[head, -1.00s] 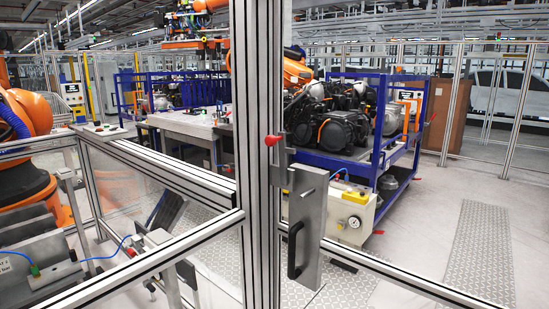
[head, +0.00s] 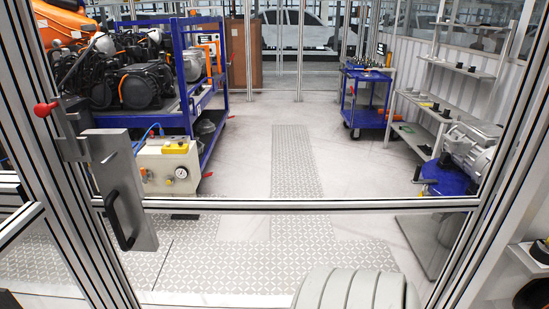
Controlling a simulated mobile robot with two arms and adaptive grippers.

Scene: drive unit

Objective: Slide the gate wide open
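The gate is an aluminium-profile frame with a crossbar (head: 310,205) running across the head view. It stands shut, its left upright beside the fence post. A grey metal latch plate (head: 122,185) with a black pull handle (head: 122,221) is at its left side. A red knob (head: 45,108) sits on the latch hardware above the plate. Neither of my grippers is in view, and nothing touches the handle. The gate's lower edge is partly hidden or out of frame.
Behind the gate is an open floor with a patterned metal strip (head: 296,165). A blue rack (head: 185,75) with engine parts and a beige box (head: 167,168) stand on the left. A blue cart (head: 366,97) and grey shelves (head: 425,100) stand on the right.

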